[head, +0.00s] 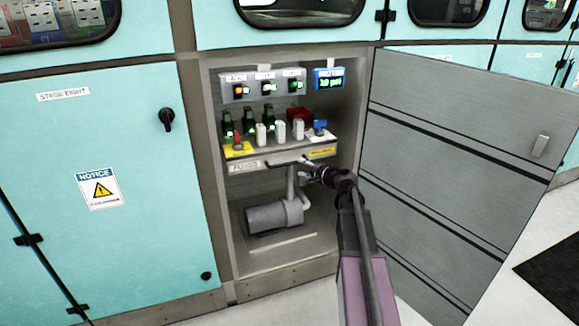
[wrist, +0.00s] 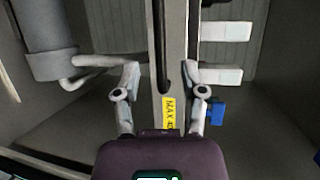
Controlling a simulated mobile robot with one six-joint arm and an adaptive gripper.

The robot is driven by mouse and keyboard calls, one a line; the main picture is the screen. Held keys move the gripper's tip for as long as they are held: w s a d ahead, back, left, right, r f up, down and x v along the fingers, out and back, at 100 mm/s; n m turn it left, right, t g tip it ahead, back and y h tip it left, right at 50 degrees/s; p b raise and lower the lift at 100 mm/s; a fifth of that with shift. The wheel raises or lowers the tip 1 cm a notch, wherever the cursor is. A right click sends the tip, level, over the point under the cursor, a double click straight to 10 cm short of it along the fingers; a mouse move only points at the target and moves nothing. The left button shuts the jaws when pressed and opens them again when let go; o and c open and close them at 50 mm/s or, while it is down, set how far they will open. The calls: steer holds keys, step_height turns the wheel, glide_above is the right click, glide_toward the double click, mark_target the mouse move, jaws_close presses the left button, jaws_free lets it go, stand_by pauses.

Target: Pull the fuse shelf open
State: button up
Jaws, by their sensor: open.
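The fuse shelf (head: 275,164) is a grey shelf inside the open cabinet, with a labelled front edge and a dark bar handle (head: 283,165). White fuses (head: 280,131) stand on top of it. My gripper (head: 305,168) is at the right end of the handle in the head view. In the wrist view my gripper (wrist: 161,78) is open, one finger on each side of the shelf's front edge (wrist: 172,60) and the dark handle (wrist: 160,45). Gaps show beside the fingers; whether either touches the handle I cannot tell.
The cabinet door (head: 450,140) stands open on the right. A grey pump (head: 270,216) with a pipe sits below the shelf, close to my gripper. A switch panel (head: 262,86) and a blue display (head: 329,79) are above. The floor before the cabinet is clear.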

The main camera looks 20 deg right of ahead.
mark_target(290, 163)
steer(key=shift+b+x, duration=0.55)
steer(key=shift+x, duration=3.05)
jaws_close()
